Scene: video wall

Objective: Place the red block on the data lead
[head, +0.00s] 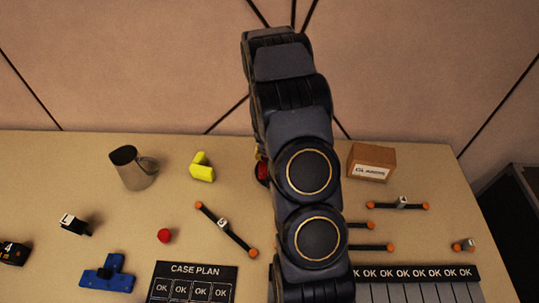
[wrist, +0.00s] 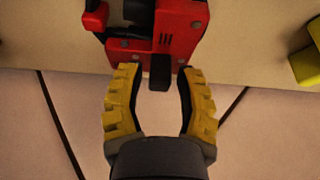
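A red and black boxy thing (wrist: 170,25) fills the top middle of the wrist view. In the head view only a red sliver of it (head: 262,172) shows beside my arm. I cannot tell if it is the red block. My gripper (wrist: 160,76) has its yellow fingers apart, on either side of a black tab on this thing, with gaps visible. A small round red thing (head: 164,236) lies at the left. Several dark leads with orange ends lie about, one (head: 238,238) left of my arm and one (head: 414,205) at the right; which is the data lead is unclear.
A grey mug (head: 132,168), a yellow block (head: 202,167) and a cardboard box (head: 371,162) stand towards the back. A blue piece (head: 107,275), a CASE PLAN board (head: 196,268) and an OK strip (head: 420,272) lie in front. A wall rises behind the table.

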